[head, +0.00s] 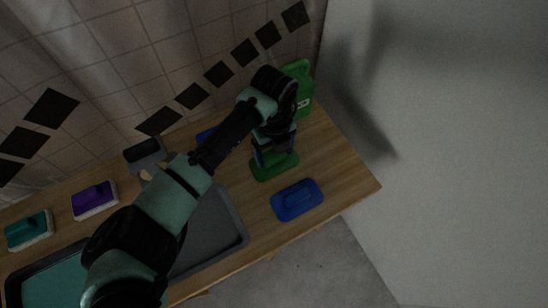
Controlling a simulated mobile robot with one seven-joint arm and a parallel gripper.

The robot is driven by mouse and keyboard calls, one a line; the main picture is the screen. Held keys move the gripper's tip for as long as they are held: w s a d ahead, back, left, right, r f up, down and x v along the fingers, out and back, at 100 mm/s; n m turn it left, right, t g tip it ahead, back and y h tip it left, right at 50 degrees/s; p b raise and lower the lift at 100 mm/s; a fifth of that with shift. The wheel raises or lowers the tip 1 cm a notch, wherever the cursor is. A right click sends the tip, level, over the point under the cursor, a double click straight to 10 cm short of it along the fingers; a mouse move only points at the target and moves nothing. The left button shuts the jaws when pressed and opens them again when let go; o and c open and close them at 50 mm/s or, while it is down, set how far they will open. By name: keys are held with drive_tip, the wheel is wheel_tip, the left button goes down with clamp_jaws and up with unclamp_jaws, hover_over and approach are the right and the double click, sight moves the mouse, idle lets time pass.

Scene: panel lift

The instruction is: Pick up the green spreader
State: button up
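The green spreader (274,170) lies flat on the wooden table (345,170), toward its right end. It is a flat green plate with rounded corners. My gripper (267,155) points down over it, with the fingertips at or just above the spreader's back half. The gripper and wrist hide part of the spreader, including any handle. Whether the fingers touch it, and whether they are apart or closed, I cannot tell.
A blue spreader (297,201) lies in front of the green one. A green jug (303,85) stands behind my wrist. A grey tray (215,232), purple brush (94,199) and teal brush (29,230) are to the left. The table's right end is clear.

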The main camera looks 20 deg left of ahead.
sight(274, 155)
drive_tip(key=c, duration=0.9)
wheel_tip(274, 155, up, 10)
drive_tip(key=p, duration=0.1)
drive_tip(key=o, duration=0.9)
drive_tip(key=c, duration=0.7)
